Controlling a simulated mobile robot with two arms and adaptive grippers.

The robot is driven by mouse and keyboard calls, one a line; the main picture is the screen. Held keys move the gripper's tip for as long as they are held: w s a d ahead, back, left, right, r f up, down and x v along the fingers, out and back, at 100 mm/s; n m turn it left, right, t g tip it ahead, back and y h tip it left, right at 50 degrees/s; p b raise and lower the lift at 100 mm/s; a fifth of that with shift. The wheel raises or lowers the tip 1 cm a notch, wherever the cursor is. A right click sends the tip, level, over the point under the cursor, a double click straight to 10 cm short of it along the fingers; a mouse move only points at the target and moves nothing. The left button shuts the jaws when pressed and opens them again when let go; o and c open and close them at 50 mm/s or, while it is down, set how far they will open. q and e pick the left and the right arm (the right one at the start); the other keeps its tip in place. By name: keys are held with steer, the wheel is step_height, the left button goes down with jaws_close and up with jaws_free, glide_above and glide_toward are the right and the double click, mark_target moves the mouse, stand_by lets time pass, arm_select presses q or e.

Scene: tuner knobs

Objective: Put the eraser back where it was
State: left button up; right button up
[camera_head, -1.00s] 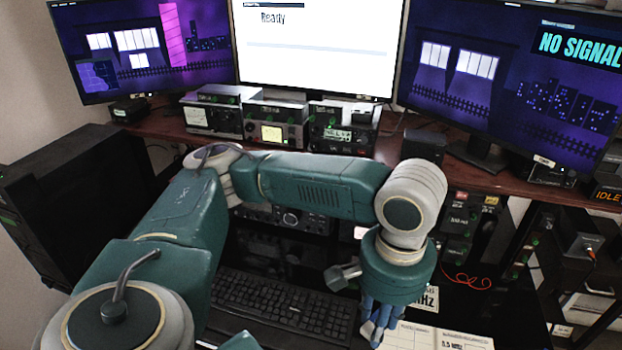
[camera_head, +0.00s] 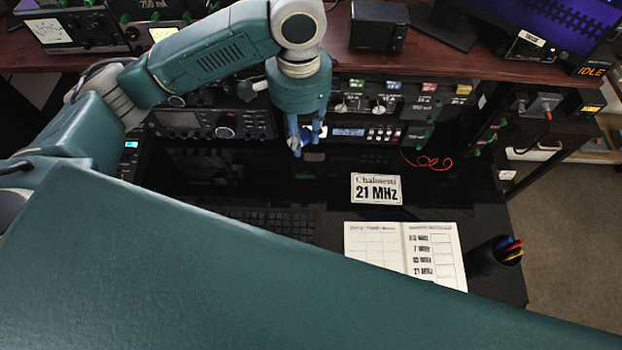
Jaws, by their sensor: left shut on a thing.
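My left gripper (camera_head: 299,146) points down in front of the radio panels, near the back of the black desk. It is shut on a small pale, bluish thing (camera_head: 321,132) that appears to be the eraser; the fingers hide part of it. My right gripper is out of view.
A "21 MHz" card (camera_head: 377,188) lies on the desk, with an open notebook (camera_head: 388,241) in front of it. A dark pen cup (camera_head: 487,259) stands at right. Radio panels (camera_head: 195,124) line the back. My teal arm covers the foreground and hides part of the keyboard (camera_head: 270,222).

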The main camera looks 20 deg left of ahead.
arm_select(q)
step_height(320, 180, down, 3)
steer(key=d+m+p, duration=0.2)
steer(key=d+m, duration=0.1)
steer(key=m, duration=0.1)
steer(key=p, duration=0.2)
glide_above(313, 195)
step_height(313, 195, down, 16)
steer(key=shift+f, duration=0.55)
step_height(313, 195, down, 3)
steer(key=shift+f, duration=0.3)
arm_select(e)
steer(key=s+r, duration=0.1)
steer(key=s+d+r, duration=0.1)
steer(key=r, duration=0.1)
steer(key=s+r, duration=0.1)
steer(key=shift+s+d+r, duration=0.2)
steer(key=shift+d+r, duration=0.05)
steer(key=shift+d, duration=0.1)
arm_select(q)
steer(key=shift+f, duration=0.2)
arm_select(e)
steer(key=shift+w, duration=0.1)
arm_select(q)
steer(key=o, duration=1)
